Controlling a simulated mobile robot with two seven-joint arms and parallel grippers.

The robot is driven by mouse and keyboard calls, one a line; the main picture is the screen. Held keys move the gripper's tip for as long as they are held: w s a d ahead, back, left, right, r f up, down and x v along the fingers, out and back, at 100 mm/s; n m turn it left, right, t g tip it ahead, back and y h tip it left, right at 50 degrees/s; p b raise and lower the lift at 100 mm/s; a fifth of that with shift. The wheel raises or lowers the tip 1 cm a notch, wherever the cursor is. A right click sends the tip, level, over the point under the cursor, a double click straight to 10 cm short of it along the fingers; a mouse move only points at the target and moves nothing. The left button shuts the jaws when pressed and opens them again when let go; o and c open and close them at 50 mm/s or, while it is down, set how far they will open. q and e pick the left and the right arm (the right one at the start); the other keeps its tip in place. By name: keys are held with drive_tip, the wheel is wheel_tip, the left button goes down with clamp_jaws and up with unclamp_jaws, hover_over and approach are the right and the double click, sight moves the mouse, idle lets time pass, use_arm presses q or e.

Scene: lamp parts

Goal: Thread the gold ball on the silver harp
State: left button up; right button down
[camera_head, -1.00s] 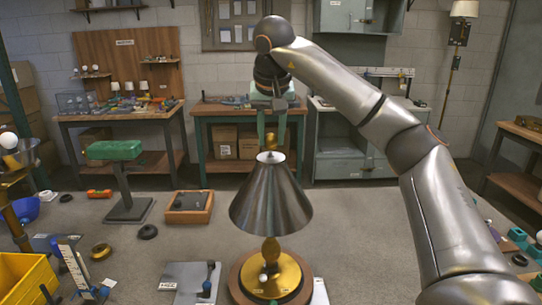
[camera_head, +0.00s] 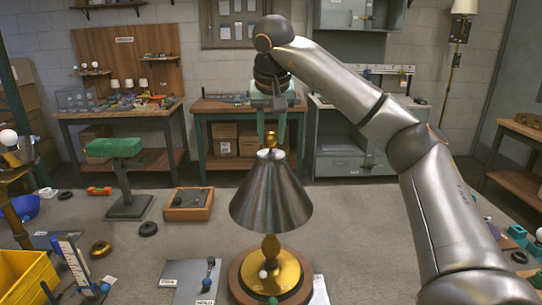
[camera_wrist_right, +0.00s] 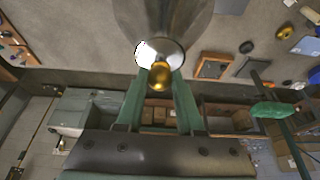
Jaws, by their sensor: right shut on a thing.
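The gold ball (camera_head: 270,140) is between the green fingertips of my right gripper (camera_head: 271,136), just above the top of the lamp. In the right wrist view the ball (camera_wrist_right: 160,75) shows between the two fingers (camera_wrist_right: 160,82), which are shut on it. The lamp has a dark metallic cone shade (camera_head: 271,198). A pale silver top piece (camera_head: 270,154), likely the harp's top, shows at the shade's apex, close under the ball. The rest of the harp is hidden by the shade. I cannot tell whether ball and harp touch. My left gripper is not in view.
The lamp stands on a gold and wood base (camera_head: 284,274). A grey mat (camera_head: 180,275) with small parts lies left of it. A wooden tray (camera_head: 188,204), a green-topped stand (camera_head: 114,147) and a yellow bin (camera_head: 22,277) are farther left.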

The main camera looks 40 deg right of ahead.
drive_tip(key=shift+f, duration=0.8)
idle(1.0)
drive_tip(key=c, duration=1.1)
unclamp_jaws()
clamp_jaws()
drive_tip(key=shift+f, duration=0.15)
drive_tip(key=m, duration=0.2)
drive_tip(key=m+g, duration=0.1)
drive_tip(key=shift+w+a+m+h, duration=0.1)
drive_tip(key=shift+a+m+h, duration=0.1)
drive_tip(key=shift+m+h, duration=0.2)
drive_tip(key=m+g, duration=0.1)
drive_tip(key=m, duration=0.2)
drive_tip(key=shift+f+g, duration=0.1)
drive_tip(key=shift+g, duration=0.2)
